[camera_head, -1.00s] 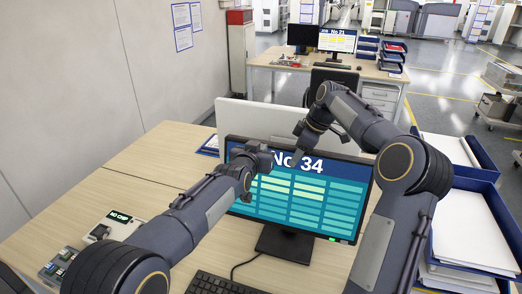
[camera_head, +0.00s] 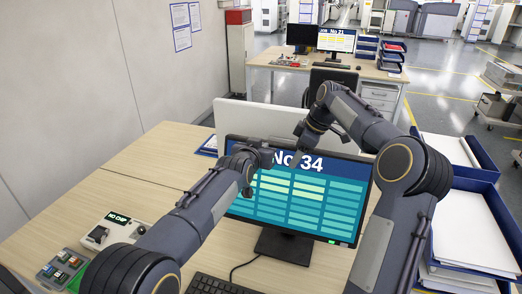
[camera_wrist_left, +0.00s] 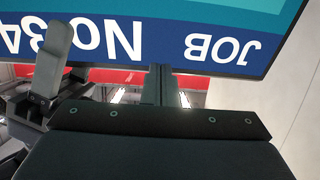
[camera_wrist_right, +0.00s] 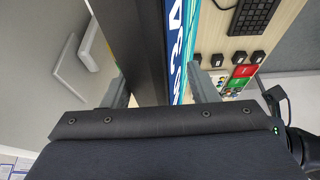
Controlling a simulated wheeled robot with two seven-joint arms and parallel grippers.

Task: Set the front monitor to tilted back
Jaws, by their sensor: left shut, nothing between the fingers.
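The front monitor (camera_head: 300,200) reads No 34 and stands on a black foot (camera_head: 285,246) on the desk; its screen faces me. My left gripper (camera_head: 266,158) is shut and empty at the monitor's upper left edge. In the left wrist view its closed fingers (camera_wrist_left: 160,86) lie close to the top edge of the screen; I cannot tell whether they touch. My right gripper (camera_head: 297,156) is at the top edge near the middle. In the right wrist view its fingers (camera_wrist_right: 160,92) are spread, one on each side of the monitor.
A light partition (camera_head: 280,118) stands behind the monitor. A keyboard (camera_head: 215,286) lies in front. A NO CHIP box (camera_head: 105,233) and a small tray of coloured parts (camera_head: 62,267) are at the left. Blue paper trays (camera_head: 475,225) fill the right.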

